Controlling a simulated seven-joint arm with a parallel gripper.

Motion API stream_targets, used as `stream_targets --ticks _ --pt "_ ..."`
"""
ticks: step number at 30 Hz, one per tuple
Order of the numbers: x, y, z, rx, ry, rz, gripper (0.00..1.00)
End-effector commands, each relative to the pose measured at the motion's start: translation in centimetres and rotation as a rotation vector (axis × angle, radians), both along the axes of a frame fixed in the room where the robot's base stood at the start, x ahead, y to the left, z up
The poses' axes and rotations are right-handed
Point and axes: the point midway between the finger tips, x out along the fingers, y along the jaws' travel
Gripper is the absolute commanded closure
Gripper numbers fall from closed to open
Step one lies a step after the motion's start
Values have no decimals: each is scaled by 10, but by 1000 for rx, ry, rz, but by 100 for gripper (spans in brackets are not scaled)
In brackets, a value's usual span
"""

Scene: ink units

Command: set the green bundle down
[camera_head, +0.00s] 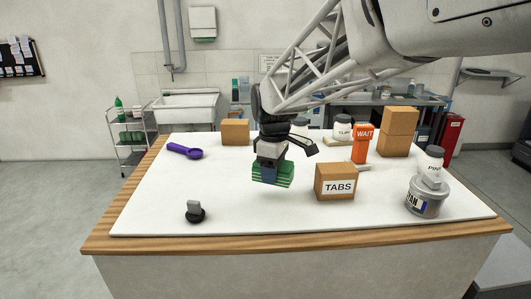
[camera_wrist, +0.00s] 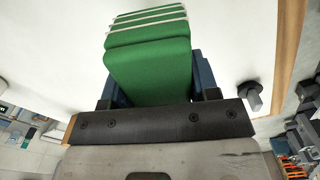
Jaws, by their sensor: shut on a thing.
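The green bundle (camera_head: 286,175) is a stack of green layers with pale lines between them. My gripper (camera_head: 270,172) is shut on it, over the middle of the white table top (camera_head: 200,215). In the wrist view the green bundle (camera_wrist: 150,70) fills the space between the blue fingers of my gripper (camera_wrist: 152,88). It appears to be held just above the white surface; whether its underside touches is hard to tell.
A box marked TABS (camera_head: 335,183) stands close on the right. A dark knob-like piece (camera_head: 195,212) is front left, a purple scoop (camera_head: 185,150) back left. A grey tin (camera_head: 424,200) with a white jar (camera_head: 430,162) is at right, an orange WAIT block (camera_head: 361,146) behind. The front middle is clear.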

Motion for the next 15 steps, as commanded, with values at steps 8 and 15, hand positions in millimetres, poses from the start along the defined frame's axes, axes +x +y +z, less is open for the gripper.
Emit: stream_targets --ticks 8,15 --pt "22 -9 7 0 -1 38 72" --pt "67 -32 20 0 -1 123 72"
